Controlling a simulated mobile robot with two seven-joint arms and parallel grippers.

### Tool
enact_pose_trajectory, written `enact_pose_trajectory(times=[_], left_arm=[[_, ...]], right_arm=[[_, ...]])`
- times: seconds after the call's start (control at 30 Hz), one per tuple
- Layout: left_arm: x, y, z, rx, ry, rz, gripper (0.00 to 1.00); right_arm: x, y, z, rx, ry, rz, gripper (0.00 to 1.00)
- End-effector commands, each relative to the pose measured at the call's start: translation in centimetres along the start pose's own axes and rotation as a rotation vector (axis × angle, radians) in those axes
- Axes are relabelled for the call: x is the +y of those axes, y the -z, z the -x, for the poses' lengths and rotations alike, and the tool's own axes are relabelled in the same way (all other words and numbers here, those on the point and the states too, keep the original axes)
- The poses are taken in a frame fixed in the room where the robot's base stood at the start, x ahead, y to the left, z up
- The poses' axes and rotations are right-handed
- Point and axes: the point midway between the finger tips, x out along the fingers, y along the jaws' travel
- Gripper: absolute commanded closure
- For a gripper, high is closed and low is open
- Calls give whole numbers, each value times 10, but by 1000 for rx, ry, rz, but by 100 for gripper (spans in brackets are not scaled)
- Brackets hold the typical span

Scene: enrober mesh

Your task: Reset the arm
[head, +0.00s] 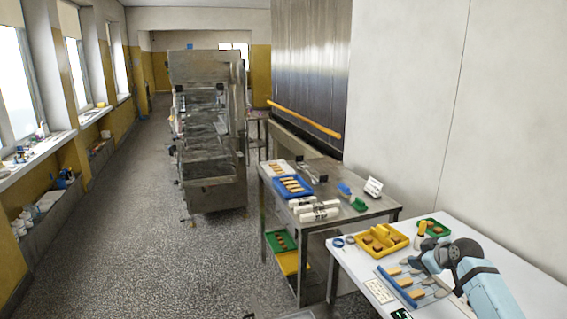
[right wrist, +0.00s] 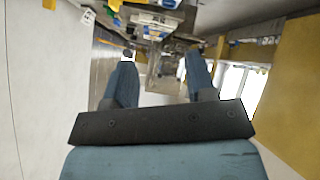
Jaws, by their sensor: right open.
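My right arm comes in from the lower right of the head view, light blue with a dark wrist joint. My left gripper is in neither view.
The white table bears a yellow tray (head: 383,240) of brown pieces, a green tray (head: 434,228) and a blue-edged rack (head: 396,288). A metal table (head: 335,212) with a blue tray (head: 292,187) stands behind. A tall machine (head: 208,130) stands farther back. The floor at left is clear.

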Motion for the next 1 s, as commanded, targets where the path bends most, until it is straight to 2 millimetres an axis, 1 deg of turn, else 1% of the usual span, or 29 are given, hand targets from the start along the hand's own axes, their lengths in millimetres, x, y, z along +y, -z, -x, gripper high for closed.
enact_pose_trajectory(times=[0.03,0.1,0.2,0.3,0.43,0.5,0.57,0.67,0.77,0.8,0.87,0.9,0.97,1.0], left_arm=[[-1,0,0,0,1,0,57],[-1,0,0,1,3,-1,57],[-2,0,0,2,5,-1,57],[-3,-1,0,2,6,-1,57],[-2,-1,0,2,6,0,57],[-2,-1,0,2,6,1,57],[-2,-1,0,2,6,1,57],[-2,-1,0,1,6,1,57],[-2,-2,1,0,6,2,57],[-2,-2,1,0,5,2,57],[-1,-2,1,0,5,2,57],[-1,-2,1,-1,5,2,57],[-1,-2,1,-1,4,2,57],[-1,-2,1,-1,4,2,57]], right_arm=[[16,3,1,21,-97,-42,49],[37,10,5,70,-228,-99,49],[63,22,14,167,-386,-157,49],[81,36,26,284,-503,-191,49],[95,57,44,451,-599,-207,49],[63,34,30,418,-560,-208,49],[42,21,24,406,-536,-209,49],[4,-2,15,384,-496,-211,49],[-40,-30,8,358,-450,-216,49],[-60,-42,7,347,-428,-220,49],[-94,-63,6,328,-393,-227,49],[-120,-78,6,313,-367,-233,49],[-160,-100,10,292,-325,-246,49],[-186,-115,15,277,-298,-256,49]])
